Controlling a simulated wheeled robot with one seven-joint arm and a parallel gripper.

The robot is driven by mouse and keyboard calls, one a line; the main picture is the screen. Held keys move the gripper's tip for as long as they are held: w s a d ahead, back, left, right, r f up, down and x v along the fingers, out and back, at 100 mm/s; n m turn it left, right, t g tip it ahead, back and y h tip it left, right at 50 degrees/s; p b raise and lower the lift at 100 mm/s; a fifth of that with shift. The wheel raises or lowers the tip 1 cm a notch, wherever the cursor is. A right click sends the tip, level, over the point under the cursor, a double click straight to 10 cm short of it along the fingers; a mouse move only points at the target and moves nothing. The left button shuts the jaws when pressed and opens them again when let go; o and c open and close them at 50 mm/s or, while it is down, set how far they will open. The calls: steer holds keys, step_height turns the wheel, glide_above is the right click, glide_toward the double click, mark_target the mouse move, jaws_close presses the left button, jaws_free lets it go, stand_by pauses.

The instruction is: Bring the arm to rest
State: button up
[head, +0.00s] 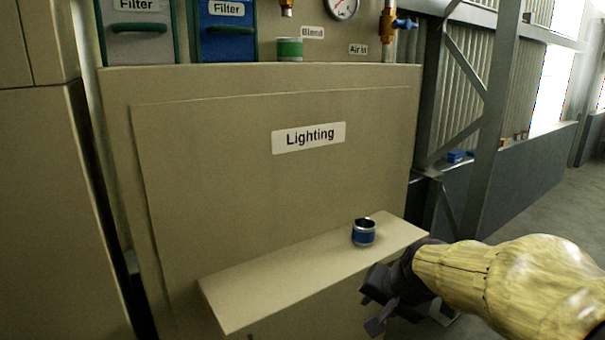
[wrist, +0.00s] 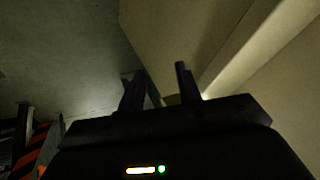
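My gripper (head: 378,302) is at the lower right in the head view, at the end of my yellow arm, just in front of and below the right end of a beige shelf (head: 280,284). In the wrist view my gripper (wrist: 160,90) has its two dark fingers apart, with nothing seen between them. A small blue and silver ring-like cup (head: 363,233) stands upright on the shelf near its right end, apart from my gripper.
The shelf juts from a beige panel labelled Lighting (head: 309,137). A green cup (head: 289,49) sits on top of the panel. A metal post (head: 497,120) stands at right, with open floor (head: 540,210) beyond. A beige cabinet (head: 60,200) stands at left.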

steer(key=s+f+n+g+h, duration=0.1)
steer(key=s+f+n+g, duration=0.2)
steer(key=s+f, duration=0.8)
steer(key=f+n, duration=0.1)
steer(key=n, duration=0.1)
steer(key=shift+s+d+f+n+g+h, duration=0.2)
steer(key=shift+s+f+n+g+h, duration=0.1)
steer(key=shift+s+f+n+g, duration=0.1)
steer(key=shift+o, duration=0.3)
